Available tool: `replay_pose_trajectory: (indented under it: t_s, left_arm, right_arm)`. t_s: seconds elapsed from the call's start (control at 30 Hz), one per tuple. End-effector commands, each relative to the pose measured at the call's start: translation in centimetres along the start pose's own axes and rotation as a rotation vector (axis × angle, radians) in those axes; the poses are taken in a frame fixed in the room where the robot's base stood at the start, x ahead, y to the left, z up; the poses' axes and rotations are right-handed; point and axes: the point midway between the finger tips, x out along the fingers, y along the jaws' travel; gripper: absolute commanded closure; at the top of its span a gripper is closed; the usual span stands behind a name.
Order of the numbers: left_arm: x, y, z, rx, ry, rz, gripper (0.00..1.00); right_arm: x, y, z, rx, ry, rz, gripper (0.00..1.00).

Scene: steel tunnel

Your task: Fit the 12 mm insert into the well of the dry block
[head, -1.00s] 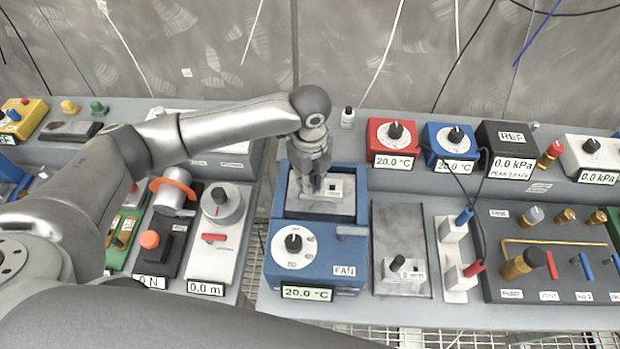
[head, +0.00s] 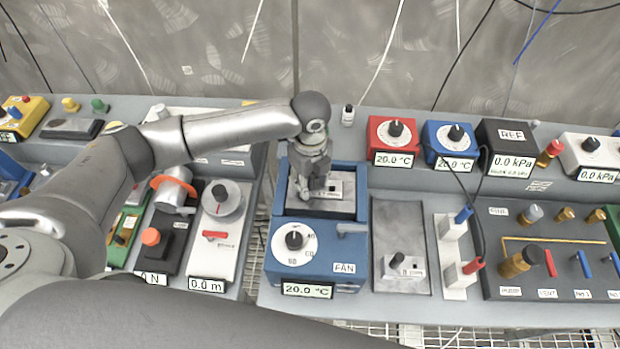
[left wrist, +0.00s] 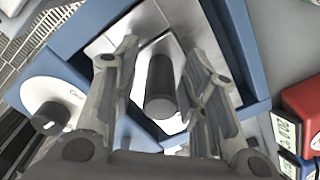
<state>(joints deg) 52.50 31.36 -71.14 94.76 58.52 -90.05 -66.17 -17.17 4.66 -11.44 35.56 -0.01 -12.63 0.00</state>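The dry block (head: 330,258) is a blue box with a dial, a FAN label and a 20.0 °C display. The 12 mm insert (head: 338,205), a silver block with a small label, sits inside its well; whether it is fully down I cannot tell. In the left wrist view, the insert's dark round handle (left wrist: 160,90) stands up between my fingers. My left gripper (head: 317,190) is over the insert; in the left wrist view, its fingers (left wrist: 155,50) are apart on both sides of the handle, with small gaps. My right gripper is out of view.
A grey tray (head: 398,225) right of the dry block holds an 8 mm insert (head: 405,270) at its front. Red (head: 392,138) and blue (head: 450,140) dial boxes stand behind. A slider panel (head: 215,245) is on the left across a gap.

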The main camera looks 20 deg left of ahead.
Motion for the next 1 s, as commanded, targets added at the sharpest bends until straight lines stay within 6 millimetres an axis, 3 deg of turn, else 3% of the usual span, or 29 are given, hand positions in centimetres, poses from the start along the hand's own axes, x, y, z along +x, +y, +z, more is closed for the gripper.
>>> replay_pose_trajectory:
  t_s: [0.17, 0.6, 0.8, 1.0]
  left_arm:
    - [-1.7, -0.1, 0.1, 0.001, -0.001, -0.005, 0.6]
    - [-10.4, -0.1, 0.0, 0.0, 0.0, -0.005, 0.6]
    - [-12.0, -0.1, 0.0, -0.001, 0.001, -0.001, 0.6]
    - [-12.2, 0.0, 0.0, -0.001, 0.001, 0.0, 0.6]
  right_arm:
    - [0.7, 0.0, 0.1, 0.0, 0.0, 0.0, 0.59]
    - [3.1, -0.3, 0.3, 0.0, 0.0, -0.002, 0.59]
    - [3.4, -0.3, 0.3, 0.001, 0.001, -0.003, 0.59]
    - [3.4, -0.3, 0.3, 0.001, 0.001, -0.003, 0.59]
